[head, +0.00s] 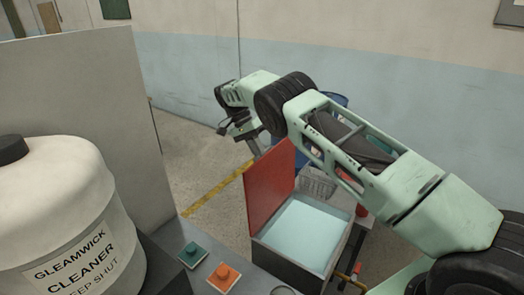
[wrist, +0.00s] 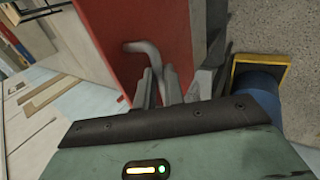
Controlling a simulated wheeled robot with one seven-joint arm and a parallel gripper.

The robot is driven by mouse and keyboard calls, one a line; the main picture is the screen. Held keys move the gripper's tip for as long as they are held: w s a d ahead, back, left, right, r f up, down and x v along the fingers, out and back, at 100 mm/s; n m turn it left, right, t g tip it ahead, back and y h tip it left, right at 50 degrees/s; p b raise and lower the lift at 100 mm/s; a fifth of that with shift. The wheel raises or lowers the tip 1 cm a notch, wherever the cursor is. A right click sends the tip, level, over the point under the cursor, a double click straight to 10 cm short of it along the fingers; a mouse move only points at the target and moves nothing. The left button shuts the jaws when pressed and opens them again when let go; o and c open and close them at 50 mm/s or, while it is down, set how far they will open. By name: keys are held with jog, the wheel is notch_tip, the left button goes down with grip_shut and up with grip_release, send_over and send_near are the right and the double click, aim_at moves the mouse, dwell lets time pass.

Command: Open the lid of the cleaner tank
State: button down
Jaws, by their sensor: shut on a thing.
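The cleaner tank (head: 283,262) is a grey box holding pale blue liquid (head: 305,232). Its red lid (head: 268,190) stands up steeply along the tank's left side, so the tank's top is uncovered. In the wrist view the lid's red face (wrist: 125,25) fills the upper middle, with a bent grey handle (wrist: 146,48) on it. My gripper (wrist: 164,82) is shut on this handle, which runs down between the fingers. In the head view my arm reaches over from the right, and the gripper is beyond the lid's top edge, its fingertips hard to make out.
A large white jug labelled Gleamwick Cleaner (head: 60,205) stands at the near left by a grey panel (head: 95,110). A green button (head: 192,254) and an orange button (head: 224,277) sit on the near counter. A wire basket (head: 318,184) is behind the tank.

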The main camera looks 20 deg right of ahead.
jog(key=shift+s+a+f, duration=0.1)
jog(key=shift+f, duration=0.4)
jog(key=c, duration=1.5)
grip_release()
jog(key=shift+r, duration=0.2)
notch_tip(320, 180, up, 10)
jog(key=b, duration=0.3)
